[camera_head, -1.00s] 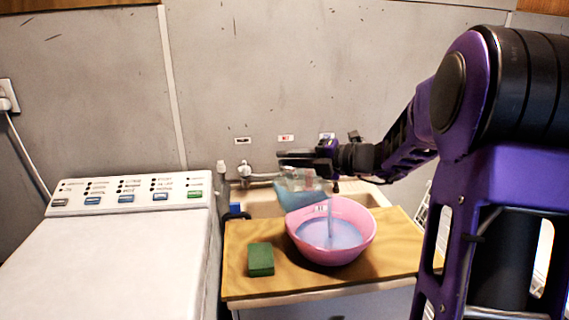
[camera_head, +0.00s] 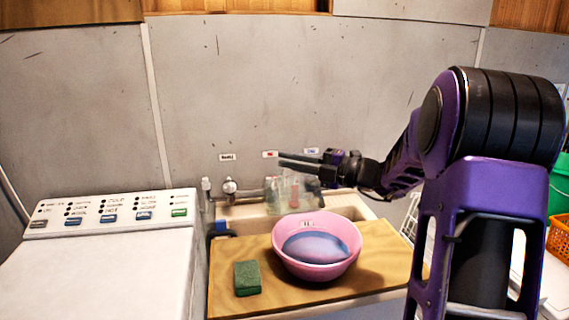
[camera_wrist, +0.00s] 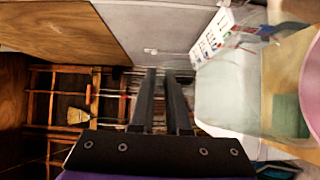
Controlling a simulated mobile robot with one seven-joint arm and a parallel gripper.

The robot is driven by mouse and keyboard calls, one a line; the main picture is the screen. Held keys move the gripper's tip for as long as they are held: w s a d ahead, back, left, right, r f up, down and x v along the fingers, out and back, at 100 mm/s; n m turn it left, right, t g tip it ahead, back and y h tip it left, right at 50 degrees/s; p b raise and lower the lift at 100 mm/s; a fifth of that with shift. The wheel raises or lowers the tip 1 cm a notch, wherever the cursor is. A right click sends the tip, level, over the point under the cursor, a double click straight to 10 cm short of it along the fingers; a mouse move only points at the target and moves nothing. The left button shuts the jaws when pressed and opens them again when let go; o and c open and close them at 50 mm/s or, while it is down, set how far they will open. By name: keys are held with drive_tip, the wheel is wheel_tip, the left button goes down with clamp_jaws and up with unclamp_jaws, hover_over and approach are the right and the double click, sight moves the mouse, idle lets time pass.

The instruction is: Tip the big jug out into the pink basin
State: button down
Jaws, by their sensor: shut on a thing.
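The pink basin (camera_head: 317,273) stands on the wooden board in front of the sink and holds bluish liquid. The big jug (camera_head: 286,194) is clear and looks nearly empty in the head view. It hangs under my gripper (camera_head: 281,159), behind the basin and over the sink. My gripper is shut on the jug, though the exact grip is hard to see. In the wrist view the fingers (camera_wrist: 160,72) are close together, and the see-through jug (camera_wrist: 240,62) shows faintly to their right. The basin's pink edge (camera_wrist: 296,70) shows at the far right. No stream is visible.
A green sponge (camera_head: 247,278) lies on the wooden board (camera_head: 377,270), left of the basin. A tap (camera_head: 230,188) stands at the sink's back left. A white washing machine (camera_head: 105,262) is at the left. A green bucket and an orange basket are at the far right.

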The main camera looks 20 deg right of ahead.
drive_tip(key=shift+w+d+r+m+t+y, duration=0.15)
drive_tip(key=shift+d+m+t+y, duration=0.3)
drive_tip(key=shift+d, duration=0.5)
drive_tip(key=shift+w+d+r+m+t+y, duration=0.15)
drive_tip(key=shift+d+m+t, duration=0.2)
drive_tip(key=shift+d+m, duration=0.45)
drive_tip(key=shift+s+d, duration=0.1)
drive_tip(key=shift+d, duration=0.05)
drive_tip(key=shift+r, duration=0.1)
drive_tip(key=shift+r, duration=2.95)
drive_tip(key=n+g+h, duration=0.1)
drive_tip(key=r+n+g+h, duration=0.1)
drive_tip(key=n, duration=0.1)
drive_tip(key=shift+n, duration=0.25)
drive_tip(key=shift+r+n+g+h, duration=0.1)
drive_tip(key=shift+n+g+h, duration=0.3)
drive_tip(key=shift+n+h, duration=0.45)
